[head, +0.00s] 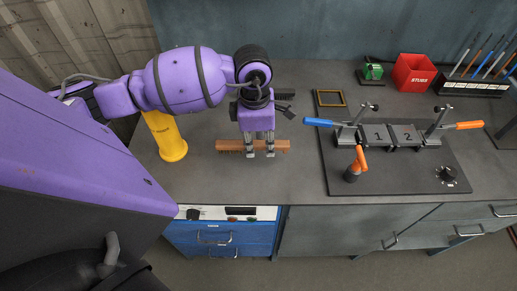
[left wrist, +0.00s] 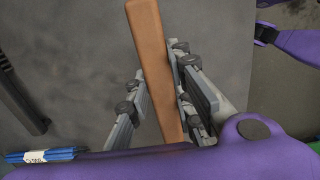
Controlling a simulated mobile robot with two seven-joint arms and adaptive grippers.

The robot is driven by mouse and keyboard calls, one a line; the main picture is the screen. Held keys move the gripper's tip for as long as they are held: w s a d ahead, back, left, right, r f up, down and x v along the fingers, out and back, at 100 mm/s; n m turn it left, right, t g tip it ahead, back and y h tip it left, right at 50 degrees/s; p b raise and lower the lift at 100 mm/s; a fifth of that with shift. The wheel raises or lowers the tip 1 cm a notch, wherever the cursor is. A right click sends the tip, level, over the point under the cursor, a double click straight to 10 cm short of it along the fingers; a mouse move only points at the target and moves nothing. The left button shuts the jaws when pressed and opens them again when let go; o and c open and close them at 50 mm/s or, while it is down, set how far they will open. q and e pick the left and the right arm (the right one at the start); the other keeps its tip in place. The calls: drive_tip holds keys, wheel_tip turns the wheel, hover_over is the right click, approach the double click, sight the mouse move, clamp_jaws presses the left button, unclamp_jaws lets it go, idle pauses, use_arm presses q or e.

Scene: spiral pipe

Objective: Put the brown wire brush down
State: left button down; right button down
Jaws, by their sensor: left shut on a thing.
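The brown wire brush (head: 226,146) lies crosswise in the head view, over the grey worktop left of the black fixture board. My left gripper (head: 259,153) points down and is shut on the brush near its middle. In the left wrist view the brush's brown wooden back (left wrist: 155,65) runs between the two grey fingers (left wrist: 165,105). Its bristle side is mostly hidden. I cannot tell whether the brush touches the worktop. My right gripper is not in view.
A yellow cylinder (head: 165,138) stands left of the brush. The black board (head: 400,178) with clamps and plates marked 1 and 2 is to the right. Behind are a small wooden frame (head: 330,92), a red box (head: 413,73) and a tool rack (head: 470,88). Worktop around the brush is clear.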

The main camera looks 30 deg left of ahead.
sight(259, 157)
use_arm(q)
drive_tip(key=f, duration=0.3)
drive_tip(key=shift+w+a+f, duration=0.1)
drive_tip(key=shift+a+f, duration=0.15)
drive_tip(key=shift+f, duration=0.1)
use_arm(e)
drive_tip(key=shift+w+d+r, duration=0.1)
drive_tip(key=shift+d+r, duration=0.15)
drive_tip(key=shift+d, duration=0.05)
use_arm(q)
drive_tip(key=shift+f, duration=0.1)
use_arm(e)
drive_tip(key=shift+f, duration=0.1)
use_arm(q)
drive_tip(key=shift+f, duration=0.15)
drive_tip(key=c, duration=1.6)
unclamp_jaws()
drive_tip(key=shift+o, duration=0.2)
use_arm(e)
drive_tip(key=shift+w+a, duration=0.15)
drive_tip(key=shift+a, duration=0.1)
